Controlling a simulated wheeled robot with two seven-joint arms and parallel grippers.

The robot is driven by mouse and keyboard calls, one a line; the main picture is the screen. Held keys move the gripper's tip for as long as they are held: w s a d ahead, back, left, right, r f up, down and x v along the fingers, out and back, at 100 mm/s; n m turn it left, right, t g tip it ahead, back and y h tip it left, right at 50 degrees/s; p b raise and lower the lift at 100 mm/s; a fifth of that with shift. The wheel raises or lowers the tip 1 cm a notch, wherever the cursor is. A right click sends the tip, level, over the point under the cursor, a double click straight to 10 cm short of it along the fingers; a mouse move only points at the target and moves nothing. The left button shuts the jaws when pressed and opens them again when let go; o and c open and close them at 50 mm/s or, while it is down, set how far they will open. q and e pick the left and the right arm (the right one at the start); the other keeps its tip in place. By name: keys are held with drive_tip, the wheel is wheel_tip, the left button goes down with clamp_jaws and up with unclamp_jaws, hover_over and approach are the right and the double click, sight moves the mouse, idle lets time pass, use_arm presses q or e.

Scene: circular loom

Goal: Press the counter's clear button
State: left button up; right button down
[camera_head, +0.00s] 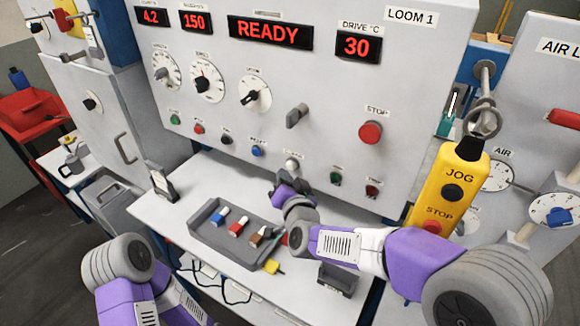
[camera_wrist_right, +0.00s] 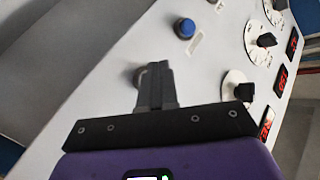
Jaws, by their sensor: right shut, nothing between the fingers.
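The loom panel (camera_head: 330,110) carries a row of small labelled buttons along its lower part. A white button (camera_head: 292,155) sits in this row, right of the blue button (camera_head: 257,151); its label is too small to read, so I cannot tell if it is the clear button. My right gripper (camera_head: 291,177) is shut and empty, just below the white button. In the right wrist view the closed fingers (camera_wrist_right: 155,82) point at the panel and partly hide a pale round button (camera_wrist_right: 141,75). Whether they touch it is unclear. My left gripper is out of view.
A grey tray (camera_head: 207,212) with coloured blocks lies on the shelf below the panel. A red stop button (camera_head: 370,132) and a yellow jog box (camera_head: 450,190) are to the right. A grey lever (camera_head: 297,115) sticks out above the white button.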

drive_tip(key=shift+w+d, duration=0.1)
drive_tip(key=shift+w, duration=0.05)
drive_tip(key=shift+w+d, duration=0.15)
drive_tip(key=shift+w, duration=0.1)
drive_tip(key=shift+w+d+b, duration=0.3)
drive_tip(key=shift+w+b, duration=0.05)
drive_tip(key=shift+b, duration=0.1)
idle(0.9)
drive_tip(key=shift+s+a, duration=0.5)
drive_tip(key=shift+s, duration=0.25)
drive_tip(key=shift+s+a+p, duration=0.3)
drive_tip(key=shift+s+a, duration=0.4)
drive_tip(key=shift+s, duration=0.35)
drive_tip(key=shift+s+a+p, duration=0.3)
drive_tip(key=shift+s+a, duration=0.4)
drive_tip(key=shift+s, duration=0.3)
